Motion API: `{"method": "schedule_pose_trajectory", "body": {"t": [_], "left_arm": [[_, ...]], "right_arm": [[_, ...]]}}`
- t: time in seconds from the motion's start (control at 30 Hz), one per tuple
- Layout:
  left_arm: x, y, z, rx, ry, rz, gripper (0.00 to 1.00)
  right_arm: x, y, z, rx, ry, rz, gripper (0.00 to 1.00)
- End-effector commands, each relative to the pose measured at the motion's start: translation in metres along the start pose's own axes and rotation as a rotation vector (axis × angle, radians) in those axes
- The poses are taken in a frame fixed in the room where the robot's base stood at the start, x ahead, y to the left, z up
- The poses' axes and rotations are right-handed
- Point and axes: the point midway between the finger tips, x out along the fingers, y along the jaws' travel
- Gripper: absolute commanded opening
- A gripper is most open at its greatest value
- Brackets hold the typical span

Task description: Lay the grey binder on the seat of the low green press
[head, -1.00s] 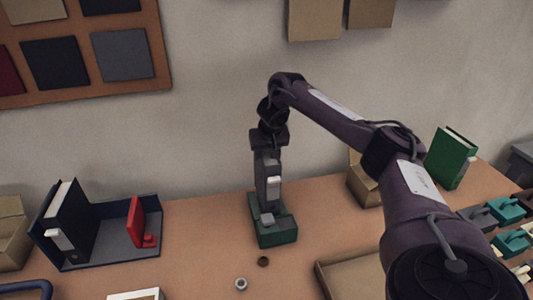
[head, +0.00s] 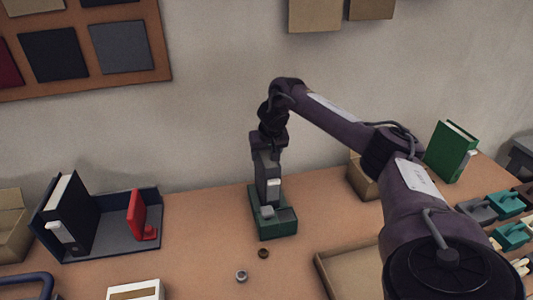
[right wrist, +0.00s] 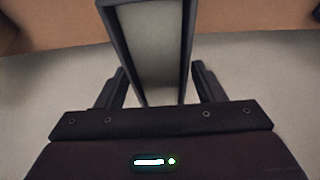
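The grey binder (head: 264,168) is upright in the head view, with a pale label near its lower end. My right gripper (head: 268,150) points down and is shut on its upper end. In the right wrist view the fingertips meet both covers of the binder (right wrist: 150,45). The low green press (head: 285,225) stands on the table right under the binder. A small grey part (head: 267,212) shows on the press, in front of the binder's foot. I cannot tell whether the binder touches the seat. My left gripper is not in view.
A dark blue tray (head: 115,243) at left holds a black binder and a red object. Two small rings (head: 241,276) lie in front of the press. An empty shallow tray (head: 345,270), a box (head: 358,180) and a green binder (head: 450,152) stand to the right.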

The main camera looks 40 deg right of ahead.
Motion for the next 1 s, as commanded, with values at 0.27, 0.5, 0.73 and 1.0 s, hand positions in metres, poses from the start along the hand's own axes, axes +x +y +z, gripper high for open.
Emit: {"method": "schedule_pose_trajectory", "body": {"t": [0.27, 0.5, 0.73, 1.0], "left_arm": [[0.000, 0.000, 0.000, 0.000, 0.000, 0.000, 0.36], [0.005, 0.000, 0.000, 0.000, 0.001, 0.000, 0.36], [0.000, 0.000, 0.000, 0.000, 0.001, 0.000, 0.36], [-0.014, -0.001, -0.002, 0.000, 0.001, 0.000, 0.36]], "right_arm": [[0.001, 0.001, 0.002, -0.001, -0.004, 0.002, 0.72], [-0.016, 0.000, 0.000, -0.001, 0.001, 0.000, 0.72], [-0.061, 0.001, -0.002, -0.001, 0.003, 0.001, 0.72], [-0.079, 0.000, 0.000, -0.001, 0.000, 0.001, 0.72]]}}
